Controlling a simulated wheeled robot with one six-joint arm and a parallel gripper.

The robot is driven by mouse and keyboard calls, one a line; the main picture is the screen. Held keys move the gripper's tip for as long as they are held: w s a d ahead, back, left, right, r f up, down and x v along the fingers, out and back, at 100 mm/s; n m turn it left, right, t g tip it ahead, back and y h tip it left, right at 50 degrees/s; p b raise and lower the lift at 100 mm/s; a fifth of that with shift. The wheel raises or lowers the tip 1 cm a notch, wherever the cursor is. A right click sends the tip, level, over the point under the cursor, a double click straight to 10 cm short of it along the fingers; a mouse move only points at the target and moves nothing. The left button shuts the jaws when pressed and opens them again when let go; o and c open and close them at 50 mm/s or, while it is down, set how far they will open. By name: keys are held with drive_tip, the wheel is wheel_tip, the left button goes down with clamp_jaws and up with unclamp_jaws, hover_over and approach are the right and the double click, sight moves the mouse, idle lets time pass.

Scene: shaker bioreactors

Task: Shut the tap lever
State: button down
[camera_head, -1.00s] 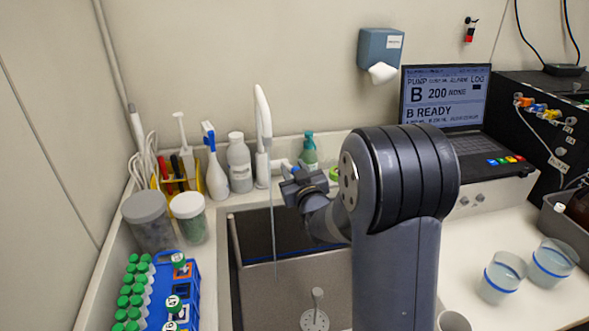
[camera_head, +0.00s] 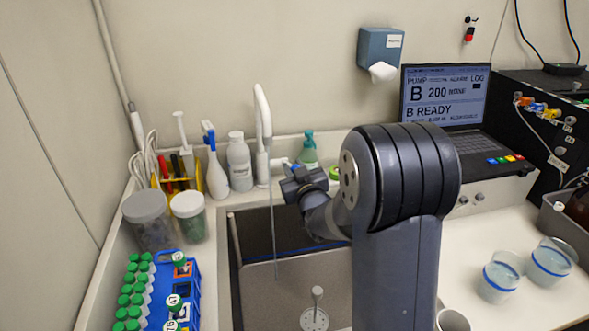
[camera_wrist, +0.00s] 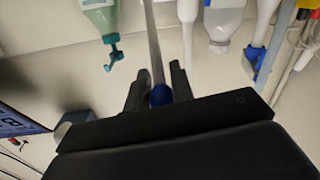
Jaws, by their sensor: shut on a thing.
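The white tap (camera_head: 263,125) stands behind the sink, and a thin stream of water (camera_head: 273,235) runs from its spout into the sink. The tap lever (camera_head: 277,164) sticks out to the right from the tap's body. In the wrist view the lever (camera_wrist: 152,40) is a pale bar with a blue end (camera_wrist: 160,95). My gripper (camera_wrist: 160,88) is shut on the lever, with the blue end between its two fingers. In the head view my gripper (camera_head: 291,182) is at the lever's outer end, and the hold is small and partly hidden there.
The grey sink (camera_head: 300,285) lies below. A white bottle (camera_head: 239,163) and brushes stand left of the tap; a green soap bottle (camera_head: 309,150) stands close behind my gripper. A blue rack of tubes (camera_head: 180,280) is left; a laptop (camera_head: 445,100) and two beakers are right.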

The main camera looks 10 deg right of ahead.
drive_tip(key=shift+w+r+g+p, duration=0.45)
drive_tip(key=shift+r+g+p, duration=0.15)
drive_tip(key=shift+r+p, duration=0.2)
drive_tip(key=c, duration=1.5)
unclamp_jaws()
drive_tip(key=s, duration=0.3)
drive_tip(key=s+b, duration=0.1)
drive_tip(key=s, duration=0.3)
drive_tip(key=s+d+r+b, duration=0.1)
drive_tip(key=s, duration=0.2)
drive_tip(key=shift+s+r, duration=0.1)
drive_tip(key=shift+s, duration=0.25)
